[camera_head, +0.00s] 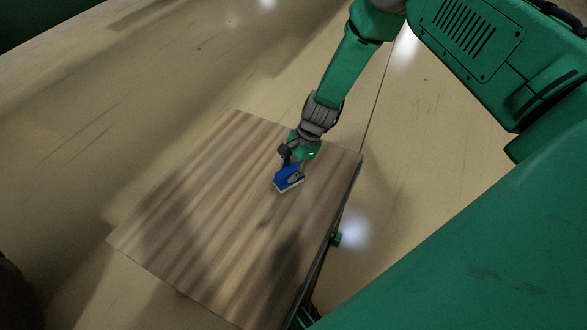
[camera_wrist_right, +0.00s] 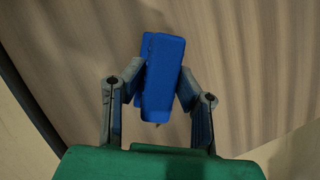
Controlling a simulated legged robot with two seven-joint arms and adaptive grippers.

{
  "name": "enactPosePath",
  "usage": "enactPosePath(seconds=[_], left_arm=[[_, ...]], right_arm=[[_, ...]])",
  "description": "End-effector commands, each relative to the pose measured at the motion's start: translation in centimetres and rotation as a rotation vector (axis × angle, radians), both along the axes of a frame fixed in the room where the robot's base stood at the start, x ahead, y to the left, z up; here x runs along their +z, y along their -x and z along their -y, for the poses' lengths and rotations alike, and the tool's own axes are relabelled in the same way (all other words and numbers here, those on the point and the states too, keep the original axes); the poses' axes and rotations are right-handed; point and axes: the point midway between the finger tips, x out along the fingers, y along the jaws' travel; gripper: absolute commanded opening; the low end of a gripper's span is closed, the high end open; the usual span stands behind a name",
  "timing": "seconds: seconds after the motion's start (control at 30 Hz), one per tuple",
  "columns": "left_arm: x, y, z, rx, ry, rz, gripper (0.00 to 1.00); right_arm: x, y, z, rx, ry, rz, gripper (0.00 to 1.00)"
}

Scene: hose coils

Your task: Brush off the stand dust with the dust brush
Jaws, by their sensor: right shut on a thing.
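The dust brush (camera_head: 288,179) has a blue body and a pale underside. It is over the striped wooden top of the stand (camera_head: 190,220), toward the right edge; I cannot tell whether its underside touches the wood. My right gripper (camera_head: 297,172) is shut on the brush. In the right wrist view, the blue brush (camera_wrist_right: 163,80) sits between the two fingers of the right gripper (camera_wrist_right: 160,85), with the wood grain behind it. No dust can be made out clearly on the stand; darker patches there look like shadows. My left gripper is not in view.
The pale floor (camera_head: 60,130) around the stand is open, with scratches and light reflections. A small green part (camera_head: 336,239) sticks out at the stand's right side. The left part of the stand's top is clear.

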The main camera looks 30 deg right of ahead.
Motion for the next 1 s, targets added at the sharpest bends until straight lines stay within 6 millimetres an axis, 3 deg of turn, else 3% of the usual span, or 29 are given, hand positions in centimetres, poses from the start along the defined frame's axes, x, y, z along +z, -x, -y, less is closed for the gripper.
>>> enactPosePath(seconds=[0.27, 0.8, 1.0], left_arm=[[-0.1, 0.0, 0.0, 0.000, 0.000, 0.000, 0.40], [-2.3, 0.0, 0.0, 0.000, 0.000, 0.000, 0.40], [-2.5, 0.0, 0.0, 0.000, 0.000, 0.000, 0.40]], right_arm=[[0.0, -0.2, -0.1, 0.000, 0.001, 0.001, 0.03], [-0.2, -4.1, -2.4, 0.002, 0.002, 0.002, 0.03], [-0.1, -4.6, -2.6, 0.000, 0.001, 0.001, 0.03]])
